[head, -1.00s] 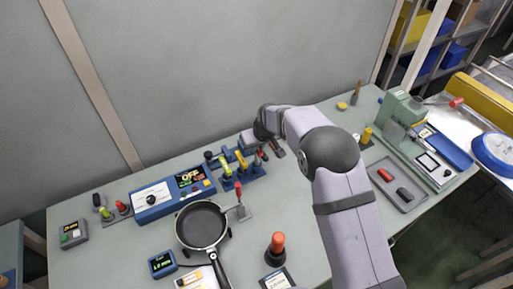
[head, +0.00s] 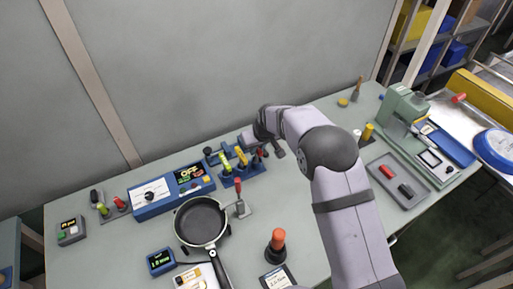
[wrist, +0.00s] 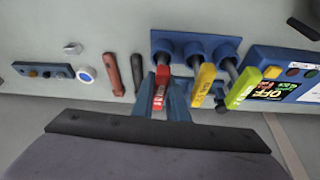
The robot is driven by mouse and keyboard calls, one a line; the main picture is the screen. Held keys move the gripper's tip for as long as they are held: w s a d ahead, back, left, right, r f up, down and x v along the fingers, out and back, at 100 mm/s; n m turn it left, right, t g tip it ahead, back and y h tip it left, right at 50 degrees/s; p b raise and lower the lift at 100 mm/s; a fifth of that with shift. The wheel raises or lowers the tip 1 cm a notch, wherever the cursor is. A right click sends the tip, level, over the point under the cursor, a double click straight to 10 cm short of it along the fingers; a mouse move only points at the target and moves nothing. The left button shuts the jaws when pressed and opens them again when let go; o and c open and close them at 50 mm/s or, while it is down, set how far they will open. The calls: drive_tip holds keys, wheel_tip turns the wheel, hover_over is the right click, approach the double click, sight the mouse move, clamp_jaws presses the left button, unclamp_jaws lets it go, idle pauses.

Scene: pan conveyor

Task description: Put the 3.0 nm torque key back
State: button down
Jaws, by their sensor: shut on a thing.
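A red torque key (wrist: 160,88) with a small printed label, too small to read surely, is between the blue fingers of my gripper (wrist: 162,98) in the wrist view. The gripper is shut on it. Its dark shaft points at the leftmost socket of the blue rack (wrist: 180,41); I cannot tell how deep it sits. A yellow key (wrist: 203,84) and a yellow-green key (wrist: 243,88) stand in the other two sockets. In the head view the rack (head: 243,177) is at the back of the bench, and my arm partly hides the gripper.
A blue control box (head: 172,191) reading OFF stands left of the rack.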

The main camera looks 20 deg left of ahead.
drive_tip(key=shift+f+b, duration=0.35)
drive_tip(key=shift+f, duration=0.15)
drive_tip(key=c, duration=1.7)
unclamp_jaws()
drive_tip(key=shift+o, duration=0.2)
drive_tip(key=shift+b+v, duration=1.35)
drive_tip(key=shift+v, duration=2.35)
